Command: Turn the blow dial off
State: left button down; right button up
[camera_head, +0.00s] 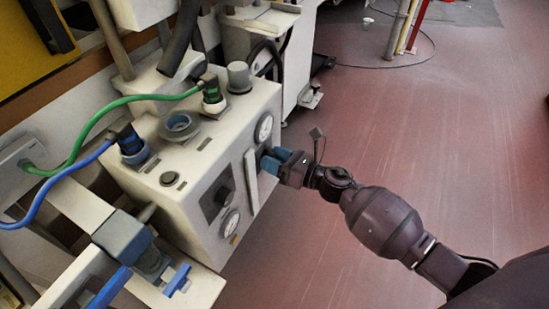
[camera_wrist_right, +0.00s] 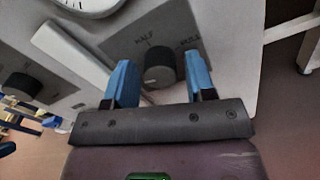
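A dark round dial (camera_wrist_right: 160,68) sits on a grey plate on the machine's front face in the right wrist view. The words HALF and FULL show above it; any name for the dial is not readable. My right gripper (camera_wrist_right: 161,82) is open, with one blue finger on each side of this dial. Whether either finger touches it is unclear. In the head view the right gripper (camera_head: 272,162) is at the panel's right edge and hides the dial. A second dark dial (camera_head: 222,196) is farther left, also in the wrist view (camera_wrist_right: 22,86). My left gripper is not in view.
A pale upright bar (camera_head: 251,180) stands out from the panel (camera_head: 199,222) between the two dials. A gauge (camera_head: 263,128) is above the right dial, another (camera_head: 230,223) below the left one. Green (camera_head: 92,122) and blue (camera_head: 57,178) hoses run left. The floor at right is mostly clear.

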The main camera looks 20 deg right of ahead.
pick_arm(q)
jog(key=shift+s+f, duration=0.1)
pick_arm(e)
jog(key=shift+o, duration=0.6)
pick_arm(q)
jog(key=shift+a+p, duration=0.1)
jog(key=shift+p, duration=0.3)
pick_arm(e)
jog(key=v, duration=1)
jog(key=shift+s+d, duration=0.3)
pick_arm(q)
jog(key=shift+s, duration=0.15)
